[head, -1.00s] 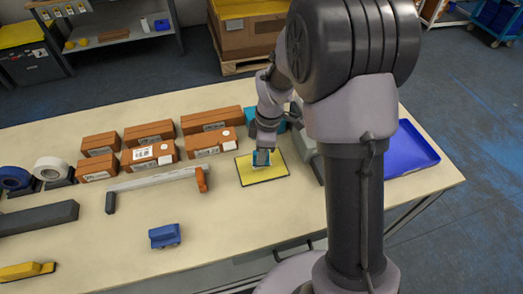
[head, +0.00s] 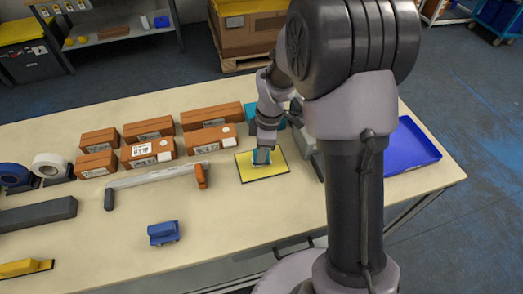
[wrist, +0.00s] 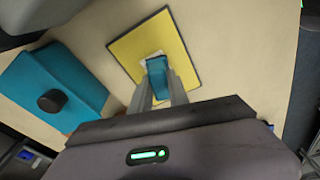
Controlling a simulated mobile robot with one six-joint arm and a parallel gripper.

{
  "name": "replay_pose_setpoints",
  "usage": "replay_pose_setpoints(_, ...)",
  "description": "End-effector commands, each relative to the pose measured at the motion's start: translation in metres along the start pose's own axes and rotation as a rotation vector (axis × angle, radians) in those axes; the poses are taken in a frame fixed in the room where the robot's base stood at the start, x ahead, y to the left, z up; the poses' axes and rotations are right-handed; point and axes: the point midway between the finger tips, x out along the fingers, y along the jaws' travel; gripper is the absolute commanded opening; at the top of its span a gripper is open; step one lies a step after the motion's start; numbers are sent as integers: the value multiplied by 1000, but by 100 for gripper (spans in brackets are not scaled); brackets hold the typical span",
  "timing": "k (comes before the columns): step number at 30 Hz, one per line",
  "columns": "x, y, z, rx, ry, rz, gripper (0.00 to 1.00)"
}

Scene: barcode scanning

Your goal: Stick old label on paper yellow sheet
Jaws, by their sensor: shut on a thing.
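The yellow sheet (head: 279,171) lies flat on the table below my gripper, with a dark border. My gripper (head: 262,157) is over the middle of the sheet and points down. Its fingers are shut on a small teal block (wrist: 158,73). A small white patch (wrist: 148,58), which looks like the label, shows at the block's lower end, against the yellow sheet (wrist: 130,50). The block hides most of the patch. I cannot tell whether the patch touches the sheet.
Brown boxes (head: 211,139) with labels stand in rows to the left. A teal box with a black knob (wrist: 52,101) is beside the sheet. A long grey bar with an orange end (head: 160,178) and a blue tool (head: 163,233) lie nearby. A blue tray (head: 410,148) is at right.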

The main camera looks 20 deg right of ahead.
Motion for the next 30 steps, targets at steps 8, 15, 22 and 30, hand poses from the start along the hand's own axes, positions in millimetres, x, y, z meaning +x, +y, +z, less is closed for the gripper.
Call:
replay_pose_setpoints(8, 5, 0, 1, 0, 0, 0, 0)
replay_pose_setpoints(15, 8, 0, 1, 0, 0, 0, 0)
replay_pose_setpoints(22, 11, 0, 1, 0, 0, 0, 0)
replay_pose_setpoints(30, 11, 0, 1, 0, 0, 0, 0)
